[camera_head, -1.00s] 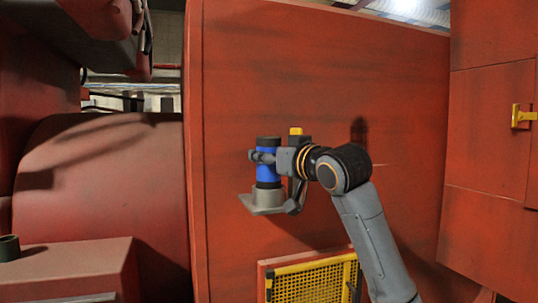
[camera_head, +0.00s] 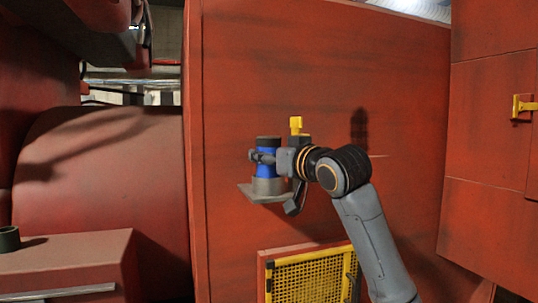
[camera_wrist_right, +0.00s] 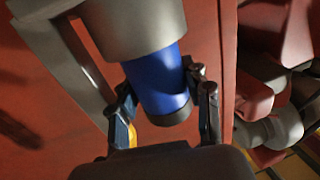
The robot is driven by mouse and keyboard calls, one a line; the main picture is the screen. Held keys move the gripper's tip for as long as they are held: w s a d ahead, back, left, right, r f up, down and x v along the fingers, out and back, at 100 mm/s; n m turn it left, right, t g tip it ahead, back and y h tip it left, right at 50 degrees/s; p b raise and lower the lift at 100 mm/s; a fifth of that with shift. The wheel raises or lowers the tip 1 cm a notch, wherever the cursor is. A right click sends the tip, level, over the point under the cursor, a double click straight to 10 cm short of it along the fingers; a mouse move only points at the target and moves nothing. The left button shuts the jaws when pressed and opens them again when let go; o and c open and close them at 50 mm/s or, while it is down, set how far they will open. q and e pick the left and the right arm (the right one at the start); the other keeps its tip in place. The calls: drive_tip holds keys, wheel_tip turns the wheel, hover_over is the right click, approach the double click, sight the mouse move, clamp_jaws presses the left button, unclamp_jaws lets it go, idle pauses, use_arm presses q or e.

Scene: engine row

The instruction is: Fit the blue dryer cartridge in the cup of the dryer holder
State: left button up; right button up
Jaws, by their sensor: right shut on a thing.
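The blue dryer cartridge (camera_head: 267,169) has a dark end cap and stands upright in the head view. My right gripper (camera_head: 266,157) is shut around its upper part, coming from the right. The grey dryer holder (camera_head: 267,188) is a round cup on a flat bracket fixed to the red wall. The cartridge's lower end is hidden by the cup's rim and appears to be inside the cup. In the right wrist view the blue cartridge (camera_wrist_right: 157,82) runs into the grey cup (camera_wrist_right: 130,28), with the fingers on both sides. My left gripper is not in view.
A yellow mesh panel (camera_head: 308,279) is below the holder. A red box with a dark ring (camera_head: 8,239) is at the left. The wall above the holder is clear.

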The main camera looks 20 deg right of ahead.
drive_tip(key=shift+f, duration=0.25)
drive_tip(key=o, duration=1.3)
drive_tip(key=shift+o, duration=0.5)
drive_tip(key=shift+a, duration=0.25)
drive_tip(key=shift+d, duration=0.15)
drive_tip(key=v, duration=1.1)
drive_tip(key=shift+s, duration=0.45)
drive_tip(key=shift+f, duration=0.1)
